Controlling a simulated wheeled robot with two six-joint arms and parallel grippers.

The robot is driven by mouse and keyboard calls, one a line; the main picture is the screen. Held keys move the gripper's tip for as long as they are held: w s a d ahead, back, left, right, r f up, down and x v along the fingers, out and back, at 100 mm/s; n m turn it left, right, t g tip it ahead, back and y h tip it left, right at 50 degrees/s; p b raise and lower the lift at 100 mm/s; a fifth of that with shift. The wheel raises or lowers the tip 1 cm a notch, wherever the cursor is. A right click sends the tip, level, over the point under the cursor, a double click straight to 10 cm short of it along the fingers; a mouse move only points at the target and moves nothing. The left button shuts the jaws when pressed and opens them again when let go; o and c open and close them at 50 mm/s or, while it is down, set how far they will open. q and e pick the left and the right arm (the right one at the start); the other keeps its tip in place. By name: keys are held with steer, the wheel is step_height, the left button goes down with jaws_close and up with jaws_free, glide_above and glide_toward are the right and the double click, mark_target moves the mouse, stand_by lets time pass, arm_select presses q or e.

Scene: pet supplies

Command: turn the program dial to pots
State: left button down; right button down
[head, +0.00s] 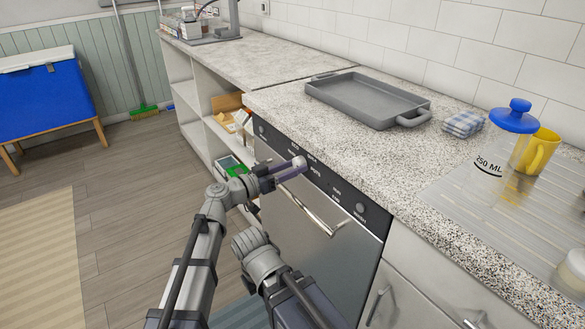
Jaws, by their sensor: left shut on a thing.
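The dishwasher's dark control panel (343,188) runs along the top of its steel door, under the counter edge. My left gripper (291,167) reaches in from the left and is shut on the program dial (300,163) at the panel. The fingers cover part of the dial, so its pointer cannot be made out. Small white labels stand around it, too small to read surely. My right arm shows low in the middle, but its gripper is not visible.
The door handle (318,216) sticks out just below the panel. A round grey button (360,208) is on the panel's right. A grey roasting tray (368,95), a folded checked cloth (463,123), and a blue-lidded jar (507,140) stand on the counter. Open floor lies left.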

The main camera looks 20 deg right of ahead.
arm_select(q)
steer(key=shift+c, duration=1.5)
jaws_free()
steer(key=v, duration=0.7)
steer(key=shift+s+a, duration=0.15)
steer(key=shift+a, duration=0.2)
